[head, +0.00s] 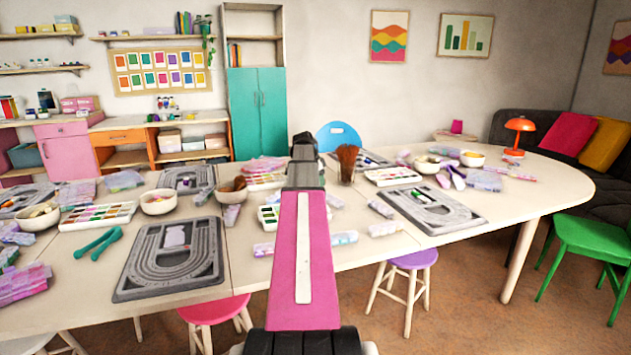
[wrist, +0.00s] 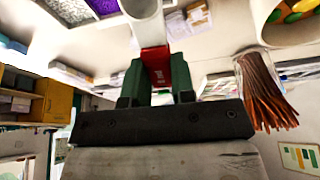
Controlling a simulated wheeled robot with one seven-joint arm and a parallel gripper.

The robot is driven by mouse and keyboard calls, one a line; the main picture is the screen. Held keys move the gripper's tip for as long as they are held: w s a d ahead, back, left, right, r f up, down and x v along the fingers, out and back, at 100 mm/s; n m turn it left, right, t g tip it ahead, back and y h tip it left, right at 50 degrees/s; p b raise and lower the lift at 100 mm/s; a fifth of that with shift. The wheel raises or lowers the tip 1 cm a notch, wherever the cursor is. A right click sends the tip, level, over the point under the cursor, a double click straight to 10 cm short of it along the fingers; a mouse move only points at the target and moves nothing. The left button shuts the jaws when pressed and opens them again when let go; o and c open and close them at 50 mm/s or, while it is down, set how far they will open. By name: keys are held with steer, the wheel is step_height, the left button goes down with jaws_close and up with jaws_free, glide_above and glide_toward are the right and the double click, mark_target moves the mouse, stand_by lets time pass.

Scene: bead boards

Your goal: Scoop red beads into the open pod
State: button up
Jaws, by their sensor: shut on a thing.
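My gripper (head: 305,150) is seen from behind in the head view, over the middle of the table. In the wrist view my gripper (wrist: 155,78) has its green fingers shut on the red part of a scoop-like tool (wrist: 155,57). A pale rounded piece above the red part is cut off by the top edge, so whether it holds beads cannot be told. A compartment tray (wrist: 101,12) with purple and dark contents shows at the top left of the wrist view. I cannot make out red beads or an open pod for certain.
Grey bead boards (head: 135,285) lie left and right (head: 455,222). White bowls (head: 158,208), paint trays (head: 75,222) and small bead boxes crowd the table. Teal tongs (head: 98,243) lie at the left.

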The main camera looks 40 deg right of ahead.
steer(key=shift+w+a+f+g+h, duration=0.2)
steer(key=shift+a+f+h, duration=0.15)
steer(key=shift+f+h, duration=0.2)
steer(key=shift+w+a+f+g+h, duration=0.1)
steer(key=shift+a+f+g+h, duration=0.1)
steer(key=shift+a+f+h, duration=0.25)
steer(key=shift+w+a+f, duration=0.1)
steer(key=shift+a+f, duration=0.1)
steer(key=shift+f, duration=1.25)
steer(key=shift+r, duration=0.15)
